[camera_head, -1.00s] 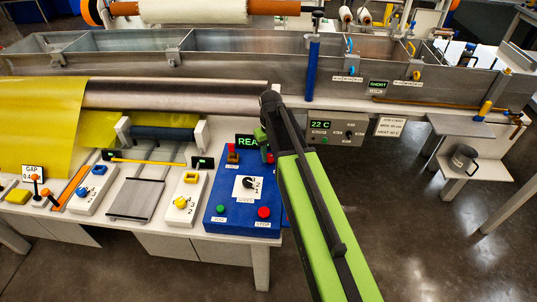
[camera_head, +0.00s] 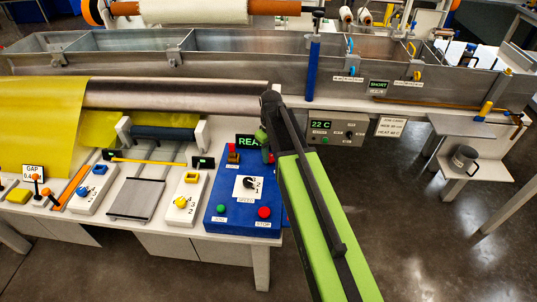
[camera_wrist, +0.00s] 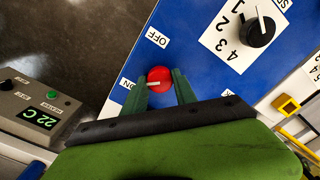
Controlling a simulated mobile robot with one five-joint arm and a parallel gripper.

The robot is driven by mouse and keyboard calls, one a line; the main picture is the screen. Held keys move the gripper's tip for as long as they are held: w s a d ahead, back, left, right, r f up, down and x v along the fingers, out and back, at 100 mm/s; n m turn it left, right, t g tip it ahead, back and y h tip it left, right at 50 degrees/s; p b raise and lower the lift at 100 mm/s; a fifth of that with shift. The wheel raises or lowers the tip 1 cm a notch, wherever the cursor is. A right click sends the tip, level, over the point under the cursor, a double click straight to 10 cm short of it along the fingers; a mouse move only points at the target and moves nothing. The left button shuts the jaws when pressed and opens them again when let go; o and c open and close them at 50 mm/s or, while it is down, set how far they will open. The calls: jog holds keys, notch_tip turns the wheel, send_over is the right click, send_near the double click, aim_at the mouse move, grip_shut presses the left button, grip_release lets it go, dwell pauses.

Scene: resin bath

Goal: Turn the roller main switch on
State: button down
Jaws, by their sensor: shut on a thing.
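The roller main switch is a round red knob (camera_wrist: 159,80) with a white pointer line, on the blue control panel (camera_wrist: 200,35). In the wrist view its line points left, toward the ON label (camera_wrist: 127,83); the OFF label (camera_wrist: 157,37) is above. My gripper (camera_wrist: 160,75) has its two green fingers on either side of the knob, shut on it. In the head view my gripper (camera_head: 266,142) is at the panel's upper right corner and mostly hides the knob.
The panel holds a numbered black dial (camera_head: 249,183), a green button (camera_head: 222,210), a red button (camera_head: 264,212) and a red-lit piece (camera_head: 232,148). A READY-type display (camera_head: 246,140) is partly hidden. A grey box reading 22 C (camera_head: 335,130) stands to the right.

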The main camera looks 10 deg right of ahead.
aim_at(271, 156)
jog(key=shift+w, duration=0.15)
jog(key=c, duration=1)
grip_release()
jog(key=shift+f, duration=0.1)
notch_tip(271, 156, up, 18)
jog(key=p, duration=1.7)
jog(key=shift+f, duration=0.25)
